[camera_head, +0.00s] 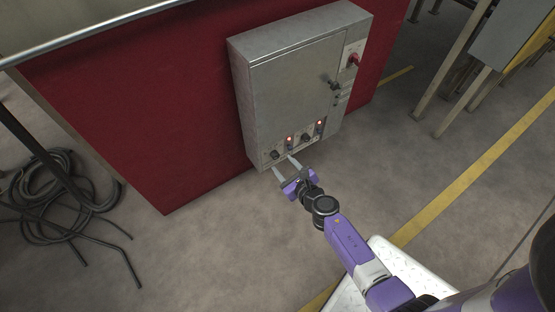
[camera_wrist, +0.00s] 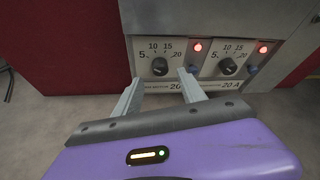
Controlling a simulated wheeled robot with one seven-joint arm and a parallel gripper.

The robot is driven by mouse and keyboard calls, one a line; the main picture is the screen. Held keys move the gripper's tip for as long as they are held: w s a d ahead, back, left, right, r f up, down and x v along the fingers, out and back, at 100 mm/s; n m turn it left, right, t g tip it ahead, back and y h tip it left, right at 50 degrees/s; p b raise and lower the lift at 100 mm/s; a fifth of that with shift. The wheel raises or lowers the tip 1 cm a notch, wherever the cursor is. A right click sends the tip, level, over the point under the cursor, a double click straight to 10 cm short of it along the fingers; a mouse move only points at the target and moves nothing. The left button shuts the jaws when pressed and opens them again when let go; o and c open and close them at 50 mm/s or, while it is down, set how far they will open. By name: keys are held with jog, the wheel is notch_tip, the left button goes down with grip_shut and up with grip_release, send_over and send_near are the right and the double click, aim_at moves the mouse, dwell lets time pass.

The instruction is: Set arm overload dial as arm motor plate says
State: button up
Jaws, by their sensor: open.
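A grey control cabinet (camera_head: 290,90) has two black overload dials low on its front. The left dial (camera_wrist: 159,66) and the right dial (camera_wrist: 228,67) each have a scale marked 5, 10, 15, 20. Their pointer directions are too small to tell. A motor plate strip (camera_wrist: 222,86) runs below them; "MOTOR" and "20 A" show at the right, "20" at the left, and the first words are unreadable. My gripper (camera_wrist: 160,79) is open, its fingers just below and either side of the left dial, apparently apart from it. In the head view my gripper (camera_head: 285,165) is at the cabinet's lower edge.
Red lamps (camera_wrist: 197,47) (camera_wrist: 263,49) are lit, with blue-grey knobs beneath. A red switch (camera_head: 353,60) and a black handle (camera_head: 334,84) sit higher on the cabinet. Coiled cable (camera_head: 75,185) lies at left. The floor before the cabinet is clear.

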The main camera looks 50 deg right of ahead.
aim_at(277, 157)
jog(key=b+x, duration=0.1)
jog(key=x, duration=0.4)
grip_shut()
